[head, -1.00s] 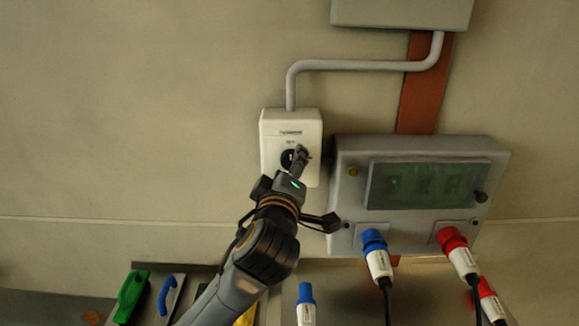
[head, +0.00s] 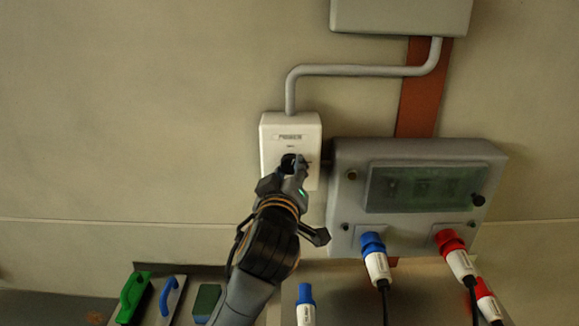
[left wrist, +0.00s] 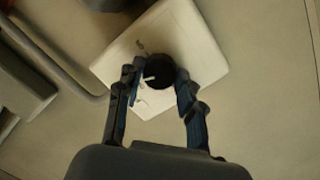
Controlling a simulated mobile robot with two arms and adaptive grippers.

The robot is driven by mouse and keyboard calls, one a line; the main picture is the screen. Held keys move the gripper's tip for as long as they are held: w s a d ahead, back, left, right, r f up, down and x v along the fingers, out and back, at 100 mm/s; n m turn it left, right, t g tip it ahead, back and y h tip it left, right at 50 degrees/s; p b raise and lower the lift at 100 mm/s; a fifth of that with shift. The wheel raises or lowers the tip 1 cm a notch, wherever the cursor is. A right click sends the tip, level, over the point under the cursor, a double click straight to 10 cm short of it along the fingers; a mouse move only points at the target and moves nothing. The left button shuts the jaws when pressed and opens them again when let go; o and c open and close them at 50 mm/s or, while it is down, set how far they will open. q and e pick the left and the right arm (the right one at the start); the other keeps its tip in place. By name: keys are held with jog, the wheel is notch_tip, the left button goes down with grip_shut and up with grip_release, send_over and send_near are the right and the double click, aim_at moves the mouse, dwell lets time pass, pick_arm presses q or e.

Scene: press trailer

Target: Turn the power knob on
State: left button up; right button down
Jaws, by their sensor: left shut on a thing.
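The power knob is a round black dial with a pale pointer mark on the white switch box (head: 272,150) on the wall. In the left wrist view the knob (left wrist: 158,72) sits between the two fingers, and the white box (left wrist: 196,45) shows around it. My left gripper (head: 297,165) reaches up from below and is shut on the knob; it also shows in the left wrist view (left wrist: 158,85). In the head view the fingers hide much of the knob. My right gripper is not in view.
A grey socket box (head: 415,220) with a dark window stands just right of the switch box, with blue (head: 373,245) and red (head: 449,242) plugs below. A grey conduit (head: 360,70) runs above. Tools with green and blue handles lie at lower left.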

pick_arm(q)
jog(key=m+p, duration=0.3)
jog(key=m, duration=0.1)
jog(key=shift+r+y, duration=0.2)
jog(key=shift+y, duration=0.2)
jog(key=m+p, duration=0.3)
jog(key=shift+m+g+y, duration=0.3)
jog(key=shift+m, duration=0.1)
jog(key=shift+m+p, duration=0.6)
jog(key=shift+m, duration=0.5)
jog(key=shift+f+m+y+p, duration=0.1)
jog(key=shift+m+y+p, duration=0.3)
jog(key=shift+m, duration=0.8)
jog(key=o, duration=1.2)
jog(key=shift+c, duration=0.2)
